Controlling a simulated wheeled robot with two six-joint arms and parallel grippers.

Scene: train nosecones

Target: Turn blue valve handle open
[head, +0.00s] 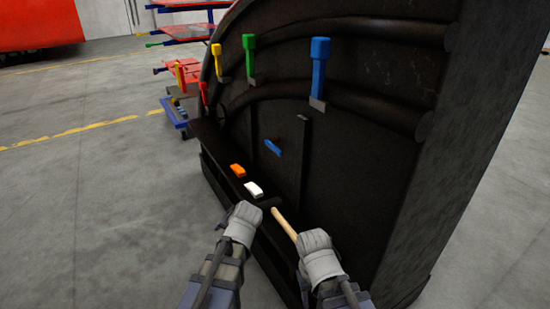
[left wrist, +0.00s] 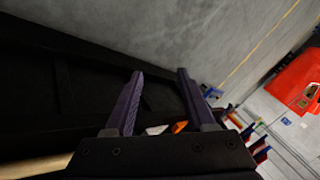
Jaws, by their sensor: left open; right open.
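The blue valve handle (head: 320,62) hangs upright on the upper pipe of the dark nosecone (head: 378,150) in the head view, with a grey stub below it. My left gripper (head: 245,213) is low in front of the nosecone ledge, well below the handle and not touching it. In the left wrist view its two dark purple fingers (left wrist: 159,76) stand apart with nothing gripped. My right gripper (head: 310,237) is also low, below the handle and apart from it. Its fingers are hard to make out; a tan wooden stick (head: 284,224) lies against it.
Green (head: 249,55), yellow (head: 216,60) and red (head: 203,93) handles line the nosecone's left side. A smaller blue handle (head: 273,147) sits lower. Orange (head: 237,170) and white (head: 253,189) blocks rest on the ledge. The floor at left is clear.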

